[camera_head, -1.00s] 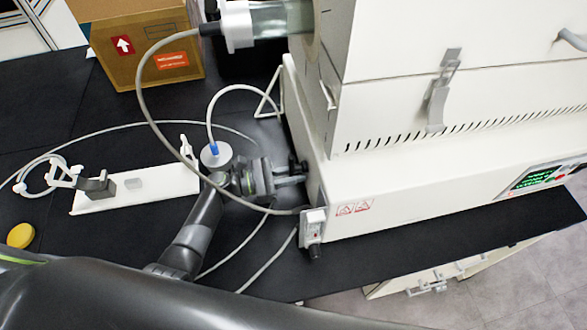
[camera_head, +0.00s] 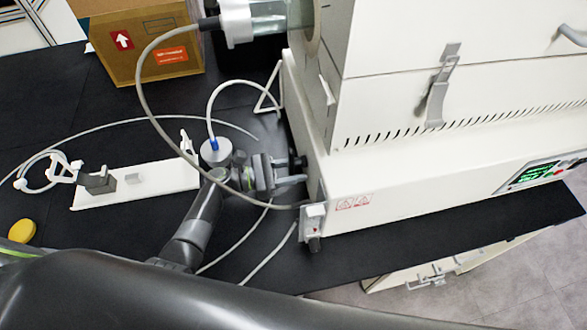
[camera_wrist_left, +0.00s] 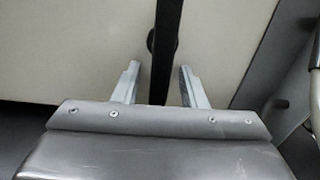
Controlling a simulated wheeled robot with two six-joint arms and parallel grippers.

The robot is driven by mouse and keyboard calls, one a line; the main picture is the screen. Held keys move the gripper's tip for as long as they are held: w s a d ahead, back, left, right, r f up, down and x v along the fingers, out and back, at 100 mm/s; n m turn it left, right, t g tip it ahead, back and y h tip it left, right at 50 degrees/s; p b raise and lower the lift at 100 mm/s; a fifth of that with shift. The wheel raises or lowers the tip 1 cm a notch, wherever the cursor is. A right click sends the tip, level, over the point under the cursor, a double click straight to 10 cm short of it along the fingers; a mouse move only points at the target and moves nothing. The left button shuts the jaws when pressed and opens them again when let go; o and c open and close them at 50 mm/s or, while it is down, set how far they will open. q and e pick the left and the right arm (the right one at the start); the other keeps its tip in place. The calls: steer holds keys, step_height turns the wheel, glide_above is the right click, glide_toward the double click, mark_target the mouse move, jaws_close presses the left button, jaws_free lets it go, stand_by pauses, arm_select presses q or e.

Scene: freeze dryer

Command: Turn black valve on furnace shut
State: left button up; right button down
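The furnace (camera_head: 400,165) is a large cream-white body at the right. Its black valve (camera_head: 299,163) sits on the side facing my left gripper, partly hidden behind the gripper in the head view. In the left wrist view the valve (camera_wrist_left: 164,50) is a dark bar with a round hub, running lengthwise between the two fingers. My left gripper (camera_head: 290,181) points at this side of the furnace. Its fingers also show in the left wrist view (camera_wrist_left: 161,85); they are apart, one on each side of the bar, with visible gaps. My right gripper is not in view.
A grey hose (camera_head: 143,65) arcs over my left wrist. A white switch box (camera_head: 312,218) is at the furnace's lower corner. A white stand (camera_head: 150,185) with clamps, a yellow disc (camera_head: 22,231) and a cardboard box (camera_head: 150,45) are on the black table (camera_head: 100,130).

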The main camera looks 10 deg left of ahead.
arm_select(q)
steer(key=b+v, duration=0.4)
steer(key=v, duration=1.2)
steer(key=shift+s+a+f+b, duration=0.1)
steer(key=shift+a+b, duration=0.25)
steer(key=shift+s+a, duration=0.15)
steer(key=shift+a, duration=0.2)
